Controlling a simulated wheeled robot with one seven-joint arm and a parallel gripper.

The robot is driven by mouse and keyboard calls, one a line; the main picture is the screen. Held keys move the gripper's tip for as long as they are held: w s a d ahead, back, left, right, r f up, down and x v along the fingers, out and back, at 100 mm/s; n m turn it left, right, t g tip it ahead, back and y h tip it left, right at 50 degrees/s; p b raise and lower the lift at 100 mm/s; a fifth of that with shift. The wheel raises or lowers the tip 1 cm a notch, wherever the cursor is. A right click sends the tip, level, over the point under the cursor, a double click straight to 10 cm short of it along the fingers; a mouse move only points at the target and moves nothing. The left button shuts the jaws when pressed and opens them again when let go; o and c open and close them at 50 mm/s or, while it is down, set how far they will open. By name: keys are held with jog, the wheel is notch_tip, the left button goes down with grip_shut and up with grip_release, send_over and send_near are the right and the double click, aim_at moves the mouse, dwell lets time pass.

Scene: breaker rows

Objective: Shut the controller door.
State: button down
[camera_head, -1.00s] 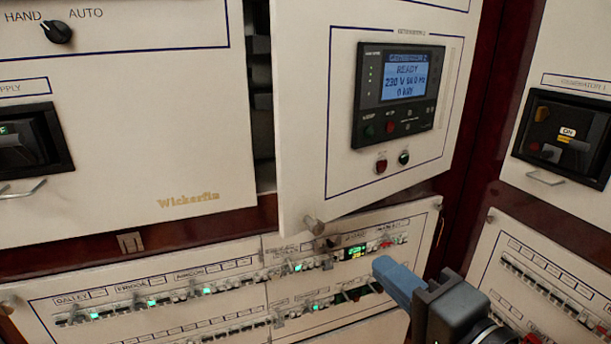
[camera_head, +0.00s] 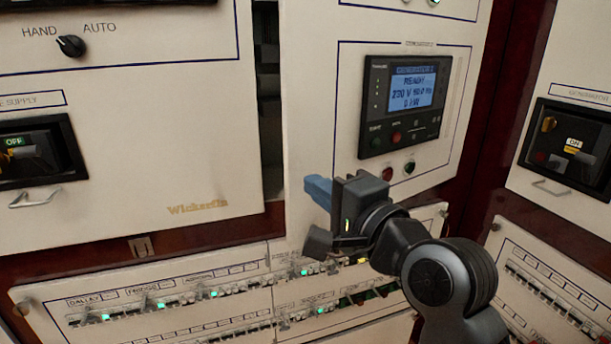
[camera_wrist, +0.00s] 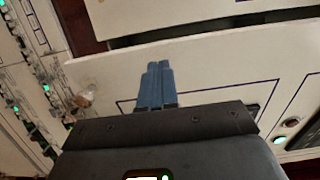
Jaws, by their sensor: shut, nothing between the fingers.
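The controller door (camera_head: 315,110) is the white panel carrying the generator controller (camera_head: 402,105) with a lit screen reading READY. It stands slightly ajar, with a dark gap along its left edge. In the wrist view the door (camera_wrist: 220,70) lies beneath the fingers, and a knob (camera_wrist: 85,97) shows near its corner. My gripper (camera_head: 318,190) is shut and empty, its blue fingers together in front of the door's lower left part. It also shows in the wrist view (camera_wrist: 157,80), over the door's face near its free edge. I cannot tell whether the fingertips touch it. My gripper and arm hide the lower door.
A breaker panel (camera_head: 180,300) with rows of small switches and green lights lies below the door. A fixed panel (camera_head: 130,140) with an OFF switch stands to the left. Another panel with an ON switch (camera_head: 572,145) stands to the right, angled.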

aim_at(295, 170)
jog(key=shift+x, duration=2)
jog(key=shift+w+a+p, duration=0.25)
jog(key=shift+w+p, duration=0.05)
jog(key=shift+w, duration=0.1)
jog(key=w+a+m+t+h+p, duration=0.1)
jog(key=w+a+h, duration=0.1)
jog(key=w, duration=0.3)
jog(key=shift+w+a+m+p, duration=0.2)
jog(key=shift+a+m+p, duration=0.15)
jog(key=shift+a, duration=0.45)
jog(key=shift+s, duration=0.1)
